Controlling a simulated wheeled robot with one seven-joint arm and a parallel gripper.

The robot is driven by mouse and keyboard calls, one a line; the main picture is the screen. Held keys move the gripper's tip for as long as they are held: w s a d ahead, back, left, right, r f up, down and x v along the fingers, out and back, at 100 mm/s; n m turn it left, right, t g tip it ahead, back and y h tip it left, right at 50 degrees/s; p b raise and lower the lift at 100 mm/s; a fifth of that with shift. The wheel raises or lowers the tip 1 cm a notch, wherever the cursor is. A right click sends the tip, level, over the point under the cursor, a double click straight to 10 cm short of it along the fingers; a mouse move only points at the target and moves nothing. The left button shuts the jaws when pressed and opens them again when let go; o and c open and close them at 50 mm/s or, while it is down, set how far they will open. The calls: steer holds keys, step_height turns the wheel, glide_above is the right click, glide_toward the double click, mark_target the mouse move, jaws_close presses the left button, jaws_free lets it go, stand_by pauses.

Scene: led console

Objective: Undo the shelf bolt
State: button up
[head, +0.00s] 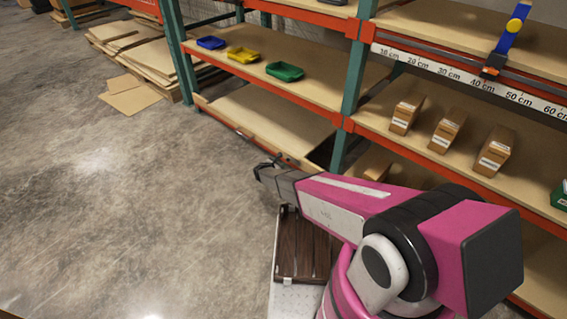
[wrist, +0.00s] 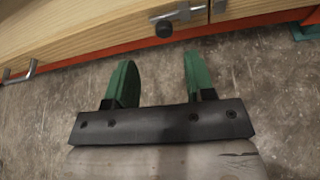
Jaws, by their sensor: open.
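The shelf bolt (wrist: 180,14) is a small metal slide bolt on the front edge of a pale wooden shelf board, at the top of the wrist view. I cannot tell how far the bar reaches into the bracket. My gripper (wrist: 156,68) is open, with two green fingers and nothing between them. The knob lies beyond the fingertips, roughly in line with the gap, apart from them. In the head view my gripper (head: 267,167) is beside the low shelf's front edge.
A metal handle (wrist: 20,73) sticks out from the board at the left. An orange beam (wrist: 120,60) runs below the board. Blue, yellow and green trays (head: 285,71) stand on the shelf above. A teal post (head: 350,90) rises nearby.

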steer(key=shift+v, duration=2.15)
steer(key=s+d+r+m+g, duration=0.45)
steer(key=d+r+m, duration=0.35)
steer(key=d+r, duration=0.3)
steer(key=s+d+r+m+g, duration=0.4)
steer(key=s+d+r+m, duration=0.25)
steer(key=d+r, duration=0.4)
steer(key=s+d+r+m+g+y, duration=0.1)
steer(key=s+d+r+m+y, duration=0.2)
steer(key=s+r+m, duration=0.3)
steer(key=s+d+r+m+g+y, duration=0.2)
steer(key=s+d+r+m+y, duration=0.2)
steer(key=s+d+r+m, duration=0.2)
steer(key=s+r+m, duration=0.1)
steer(key=s+r, duration=0.1)
steer(key=s, duration=0.1)
steer(key=shift+s+d+r, duration=0.3)
steer(key=shift+s+d, duration=0.05)
steer(key=shift+s, duration=0.05)
